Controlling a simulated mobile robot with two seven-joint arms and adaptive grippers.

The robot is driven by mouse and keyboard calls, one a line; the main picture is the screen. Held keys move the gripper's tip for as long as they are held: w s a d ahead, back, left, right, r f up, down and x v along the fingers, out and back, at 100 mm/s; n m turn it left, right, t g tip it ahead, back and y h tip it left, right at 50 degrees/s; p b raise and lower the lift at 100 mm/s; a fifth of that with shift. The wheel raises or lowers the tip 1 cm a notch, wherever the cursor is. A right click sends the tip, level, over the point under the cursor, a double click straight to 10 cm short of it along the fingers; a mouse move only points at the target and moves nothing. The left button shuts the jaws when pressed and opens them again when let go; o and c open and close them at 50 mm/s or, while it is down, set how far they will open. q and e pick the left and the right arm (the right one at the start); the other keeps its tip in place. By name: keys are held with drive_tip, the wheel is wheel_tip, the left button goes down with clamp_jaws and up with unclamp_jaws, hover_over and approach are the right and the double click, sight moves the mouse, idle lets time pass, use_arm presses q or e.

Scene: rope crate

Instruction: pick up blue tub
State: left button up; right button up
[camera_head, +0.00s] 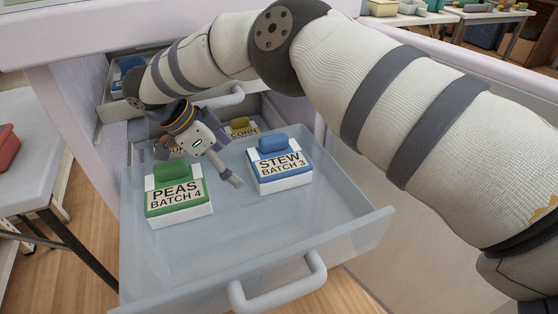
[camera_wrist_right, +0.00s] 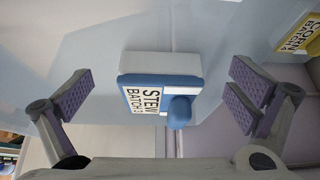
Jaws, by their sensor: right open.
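The blue tub (camera_head: 281,165) has a blue lid with a raised blue handle, a white base and a label reading "STEW BATCH 3". It sits upright in the open translucent drawer (camera_head: 340,232). My right gripper (camera_head: 224,166) is open and empty, just left of the tub in the head view. In the right wrist view the blue tub (camera_wrist_right: 162,88) shows in the gap between the spread fingers, apart from both. Part of the right gripper's far side is hidden in the head view. My left gripper is not in view.
A green tub (camera_head: 178,195) labelled "PEAS BATCH 4" stands left of the blue tub. A yellow "CORN" tub (camera_head: 241,128) lies further back in the drawer, partly hidden. An upper drawer (camera_head: 118,108) with another blue item is behind. The drawer's front floor is clear.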

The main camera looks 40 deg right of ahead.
sight(287, 155)
drive_tip(key=s+d+p, duration=0.1)
drive_tip(key=d, duration=0.2)
drive_tip(key=s+d, duration=0.1)
drive_tip(key=d, duration=0.3)
drive_tip(key=s+d+p, duration=0.1)
drive_tip(key=d, duration=0.3)
drive_tip(key=shift+d+r+p, duration=0.1)
drive_tip(key=shift+r+p, duration=0.2)
drive_tip(key=x, duration=0.3)
drive_tip(key=shift+w+f, duration=0.1)
drive_tip(key=shift+f, duration=0.1)
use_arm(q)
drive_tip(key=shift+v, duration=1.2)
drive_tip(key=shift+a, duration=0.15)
use_arm(e)
drive_tip(key=shift+c, duration=0.6)
